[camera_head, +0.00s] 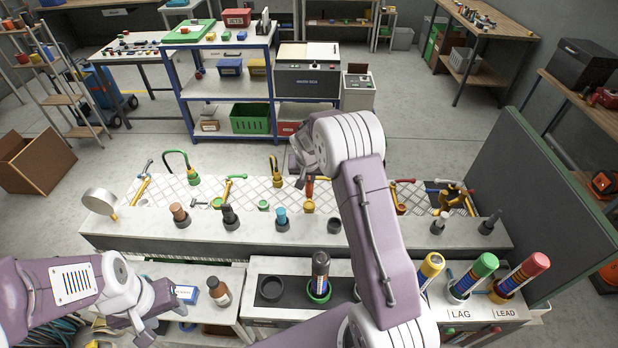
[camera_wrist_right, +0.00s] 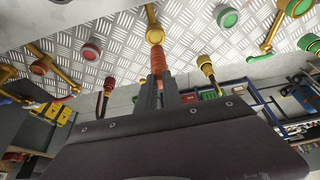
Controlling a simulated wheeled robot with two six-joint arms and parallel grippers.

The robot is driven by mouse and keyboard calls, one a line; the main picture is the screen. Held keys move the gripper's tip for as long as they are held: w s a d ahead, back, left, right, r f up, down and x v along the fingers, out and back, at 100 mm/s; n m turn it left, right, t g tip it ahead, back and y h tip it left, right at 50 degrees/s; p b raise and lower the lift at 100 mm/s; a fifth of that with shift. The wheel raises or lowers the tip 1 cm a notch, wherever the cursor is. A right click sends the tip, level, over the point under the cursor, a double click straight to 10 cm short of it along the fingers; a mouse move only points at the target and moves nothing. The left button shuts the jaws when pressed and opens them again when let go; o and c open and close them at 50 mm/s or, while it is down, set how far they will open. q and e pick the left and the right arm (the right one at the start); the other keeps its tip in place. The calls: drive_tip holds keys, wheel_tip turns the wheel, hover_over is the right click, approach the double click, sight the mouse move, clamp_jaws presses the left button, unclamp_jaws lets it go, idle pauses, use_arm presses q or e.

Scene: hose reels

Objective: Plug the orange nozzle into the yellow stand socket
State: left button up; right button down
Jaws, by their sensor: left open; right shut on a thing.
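The orange nozzle (camera_head: 310,188) stands near the middle of the plated bench, above a yellow cup-like piece (camera_head: 309,206) that may be the yellow stand socket. In the right wrist view, the ribbed orange nozzle (camera_wrist_right: 158,62) runs from my fingertips towards a round yellow piece (camera_wrist_right: 155,36). I cannot tell whether the two are joined or only overlap in view. My right gripper (camera_wrist_right: 159,88) is shut on the orange nozzle; my own arm hides most of that hand in the head view. My left gripper (camera_head: 168,302) is open and low at the left, near a small blue box (camera_head: 187,294).
Dark-based posts (camera_head: 230,216) stand along the front ledge (camera_head: 150,232). A green-edged panel (camera_head: 530,190) bounds the right.

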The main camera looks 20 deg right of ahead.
sight(309, 190)
wheel_tip(309, 190, down, 4)
drive_tip(key=shift+w+r+b, duration=0.1)
drive_tip(key=shift+r+b, duration=0.15)
drive_tip(key=shift+b, duration=0.9)
drive_tip(key=shift+b, duration=0.45)
idle(0.4)
drive_tip(key=shift+f+b, duration=1.6)
drive_tip(key=shift+f, duration=0.05)
drive_tip(key=c, duration=1.9)
unclamp_jaws()
drive_tip(key=o, duration=0.5)
drive_tip(key=shift+c, duration=0.2)
drive_tip(key=shift+r, duration=0.15)
